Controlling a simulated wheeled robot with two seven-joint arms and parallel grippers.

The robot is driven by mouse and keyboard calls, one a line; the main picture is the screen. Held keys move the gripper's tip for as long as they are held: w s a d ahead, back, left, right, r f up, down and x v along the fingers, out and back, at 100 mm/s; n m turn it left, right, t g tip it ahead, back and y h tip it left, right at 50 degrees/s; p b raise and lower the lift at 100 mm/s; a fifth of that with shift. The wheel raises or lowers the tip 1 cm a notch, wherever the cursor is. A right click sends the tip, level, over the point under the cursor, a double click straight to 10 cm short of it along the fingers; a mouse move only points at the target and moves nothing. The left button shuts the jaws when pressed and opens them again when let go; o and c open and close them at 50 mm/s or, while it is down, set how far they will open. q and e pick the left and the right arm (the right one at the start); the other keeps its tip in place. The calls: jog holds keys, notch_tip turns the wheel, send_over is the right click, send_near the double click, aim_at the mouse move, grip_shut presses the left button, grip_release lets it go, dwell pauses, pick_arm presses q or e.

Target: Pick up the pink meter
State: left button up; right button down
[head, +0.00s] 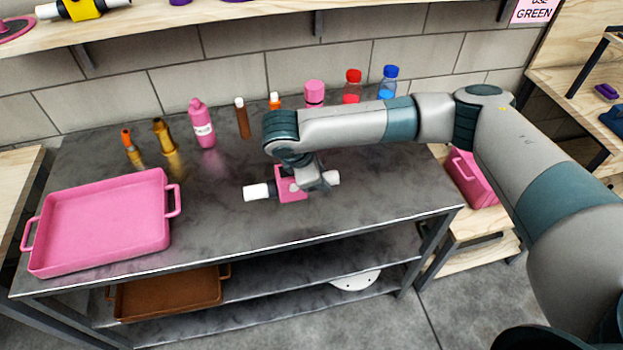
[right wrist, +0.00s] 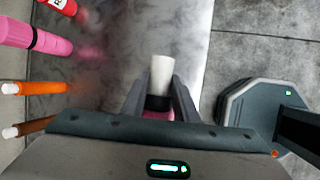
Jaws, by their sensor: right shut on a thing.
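The pink meter (head: 291,184) has a pink square body with white pipe ends to its left and right. It is at the middle of the dark metal table (head: 230,222), below my right gripper (head: 305,181). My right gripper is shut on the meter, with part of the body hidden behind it. In the right wrist view, the meter's white end (right wrist: 161,75) stands out between the two fingers of my right gripper (right wrist: 160,98), with a bit of pink below. I cannot tell whether the meter touches the tabletop. My left gripper is not in view.
A pink tray (head: 105,222) sits at the table's left. A pink bottle (head: 202,123), orange-tipped items, a pink jar (head: 314,93) and red- and blue-capped bottles (head: 388,83) line the back. A shelf (head: 230,12) hangs above. The table's front middle is clear.

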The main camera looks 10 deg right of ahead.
jog(key=shift+d+r, duration=0.1)
jog(key=shift+r, duration=0.05)
dwell(0.6)
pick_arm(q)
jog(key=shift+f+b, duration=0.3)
pick_arm(e)
jog(key=w+a, duration=0.7)
jog(key=a, duration=0.1)
jog(key=shift+a, duration=0.4)
dwell(1.2)
jog(key=shift+s, duration=0.1)
dwell(0.6)
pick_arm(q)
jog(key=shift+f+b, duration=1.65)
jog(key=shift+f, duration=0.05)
pick_arm(e)
jog(key=shift+f, duration=5.45)
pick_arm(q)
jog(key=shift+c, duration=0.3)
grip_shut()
